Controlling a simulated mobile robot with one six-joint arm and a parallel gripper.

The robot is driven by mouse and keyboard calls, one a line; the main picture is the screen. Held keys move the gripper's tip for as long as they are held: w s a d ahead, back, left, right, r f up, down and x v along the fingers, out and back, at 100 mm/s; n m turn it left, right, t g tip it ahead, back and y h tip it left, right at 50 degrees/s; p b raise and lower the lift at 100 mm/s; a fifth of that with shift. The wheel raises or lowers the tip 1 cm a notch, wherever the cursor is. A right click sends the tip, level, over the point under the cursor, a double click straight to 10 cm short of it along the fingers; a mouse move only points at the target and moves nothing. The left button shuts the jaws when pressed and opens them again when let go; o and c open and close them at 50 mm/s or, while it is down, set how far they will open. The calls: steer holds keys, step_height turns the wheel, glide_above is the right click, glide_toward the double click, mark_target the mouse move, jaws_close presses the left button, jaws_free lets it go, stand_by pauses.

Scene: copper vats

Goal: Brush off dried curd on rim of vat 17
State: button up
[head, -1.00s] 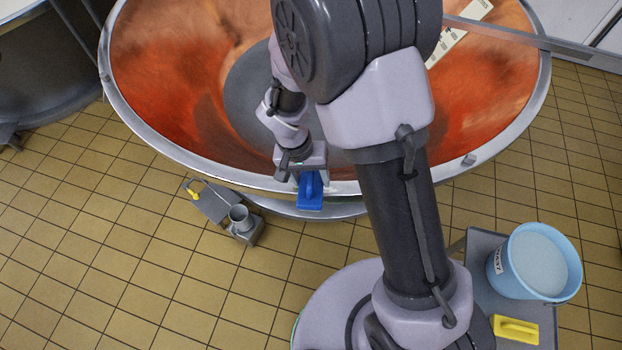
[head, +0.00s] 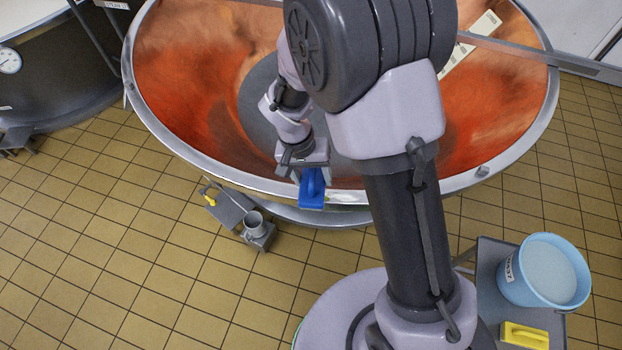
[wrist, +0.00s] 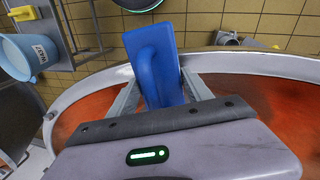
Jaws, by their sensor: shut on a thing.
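The copper vat (head: 190,85) with its steel rim (head: 185,155) fills the upper middle of the head view. The rim also crosses the wrist view (wrist: 270,58). My gripper (head: 312,176) is at the near rim, shut on a blue brush (head: 312,195). In the wrist view the blue brush (wrist: 155,62) sits between the two fingers of my gripper (wrist: 160,95), its handle towards the camera. The brush is at the rim; I cannot tell whether it touches. Its bristles are hidden. I see no dried curd clearly, and no vat number is legible.
A grey stand (head: 490,315) at the lower right holds a light-blue bucket (head: 540,272) and a yellow brush-like block (head: 524,335). A metal bar (head: 520,55) crosses the vat.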

mark_target(313, 170)
steer(key=shift+r+p, duration=1.15)
steer(key=shift+r, duration=0.65)
